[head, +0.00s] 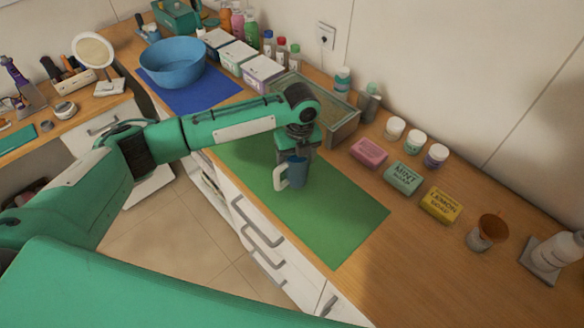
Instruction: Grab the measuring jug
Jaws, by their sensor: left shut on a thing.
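The measuring jug (298,172) is small and blue with a pale handle on its left side. It is over the green mat (340,215) on the counter, upright as far as I can see. My left gripper (297,152) points down from above and is shut on the jug at its top; its fingers are small and partly merge with the jug in the head view. I cannot tell whether the jug touches the mat. My right gripper does not show.
A grey tray (345,128) stands behind my left gripper. Pink (369,153), mint (403,178) and yellow (441,204) soap boxes line the right. A blue bowl (172,62) stands on a blue mat (205,95) at the back left. The mat's front right is clear.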

